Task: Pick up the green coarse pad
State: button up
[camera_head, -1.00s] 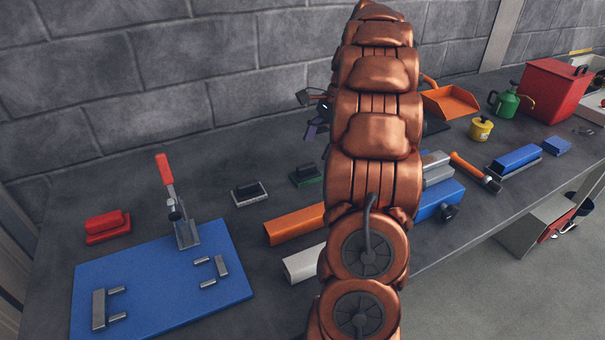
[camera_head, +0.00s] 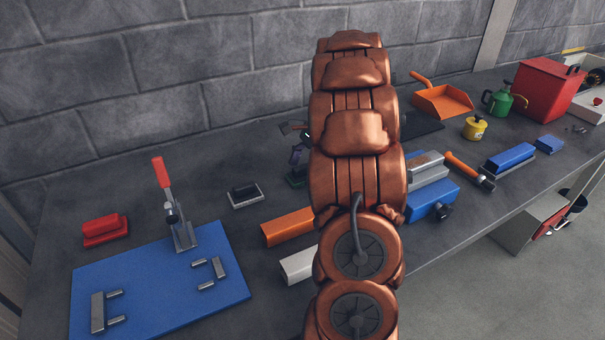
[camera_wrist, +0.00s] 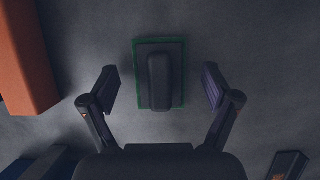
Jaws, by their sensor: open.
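The green coarse pad (camera_wrist: 176,47) lies flat on the bench in the wrist view, a dark block with a green rim and a raised black handle (camera_wrist: 160,80) along its middle. My gripper (camera_wrist: 161,86) is open, one finger on each side of the pad, with gaps between fingers and pad. It looks to be above the pad; the height is hard to judge. In the head view my gripper (camera_head: 297,150) is partly hidden by my arm, and only a dark edge of the pad (camera_head: 296,181) shows below it.
A grey pad with a black handle (camera_head: 246,195) lies to the left. An orange bar (camera_head: 288,227) and a pale bar (camera_head: 299,264) lie in front. A blue plate with a red-handled clamp (camera_head: 215,295) is at left front.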

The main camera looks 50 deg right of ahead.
aim_at(303, 167)
jog(key=c, duration=1.2)
jog(key=shift+c, duration=0.2)
notch_tip(303, 167, up, 10)
jog(key=shift+b, duration=0.35)
jog(key=o, duration=0.6)
jog(key=c, duration=0.5)
jog(key=shift+o, duration=0.2)
jog(key=shift+s, duration=0.15)
